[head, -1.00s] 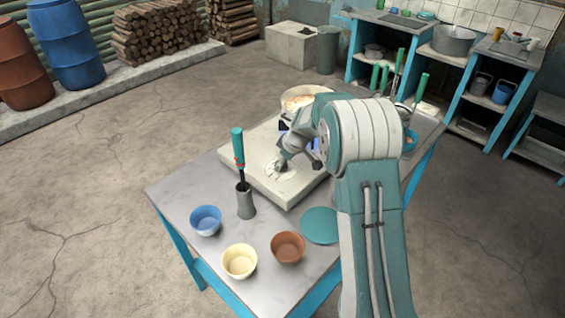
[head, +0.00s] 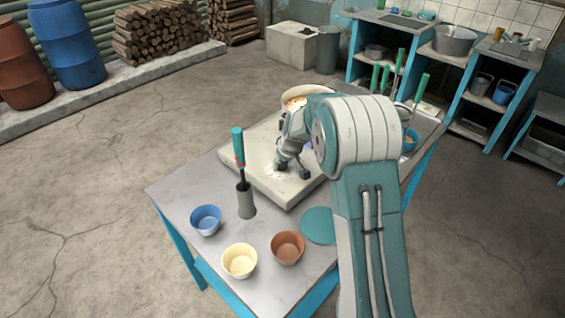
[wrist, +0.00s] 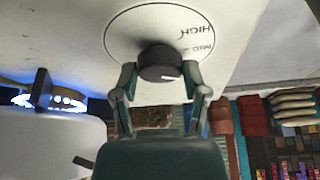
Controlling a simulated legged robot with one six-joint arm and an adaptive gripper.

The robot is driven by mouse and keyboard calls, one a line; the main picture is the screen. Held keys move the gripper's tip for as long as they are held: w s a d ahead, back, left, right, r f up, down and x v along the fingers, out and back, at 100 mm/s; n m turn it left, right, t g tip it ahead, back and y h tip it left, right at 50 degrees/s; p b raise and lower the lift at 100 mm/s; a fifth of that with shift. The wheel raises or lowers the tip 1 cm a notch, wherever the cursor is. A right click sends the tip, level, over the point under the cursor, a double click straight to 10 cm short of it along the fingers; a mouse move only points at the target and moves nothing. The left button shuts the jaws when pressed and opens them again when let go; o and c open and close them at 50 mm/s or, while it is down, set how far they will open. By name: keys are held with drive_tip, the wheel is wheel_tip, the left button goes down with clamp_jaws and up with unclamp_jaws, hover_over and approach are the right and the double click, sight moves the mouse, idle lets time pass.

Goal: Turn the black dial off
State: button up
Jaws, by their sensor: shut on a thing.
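The black dial (wrist: 160,64) sits on the stove's white round plate, with "HIGH" and "MED" printed around it in the wrist view. A white mark on the dial's rim points toward the right. My gripper (wrist: 160,78) has one finger on each side of the dial and is shut on it.
A utensil in a grey holder (head: 246,203) stands left of the stove. Blue (head: 205,219), cream (head: 239,262) and brown (head: 288,247) bowls and a teal disc (head: 319,226) lie along the table's near side. Tall green-handled tools stand at the right.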

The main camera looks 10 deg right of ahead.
drive_tip(key=m+h, duration=0.1)
drive_tip(key=m, duration=0.1)
drive_tip(key=m+h, duration=0.1)
drive_tip(key=m, duration=0.2)
drive_tip(key=shift+a+f, duration=0.15)
drive_tip(key=shift+a, duration=0.05)
drive_tip(key=shift+a+m+g+h, duration=0.15)
drive_tip(key=shift+m+h, duration=0.35)
drive_tip(key=shift+m, duration=1)
drive_tip(key=shift+m+g+h, duration=0.15)
drive_tip(key=shift+m+h, duration=0.35)
drive_tip(key=shift+m, duration=1)
drive_tip(key=o, duration=1.1)
drive_tip(key=shift+o, duration=0.2)
drive_tip(key=shift+r, duration=0.25)
drive_tip(key=v, duration=1.1)
drive_tip(key=shift+a+r, duration=0.2)
drive_tip(key=shift+a, duration=0.1)
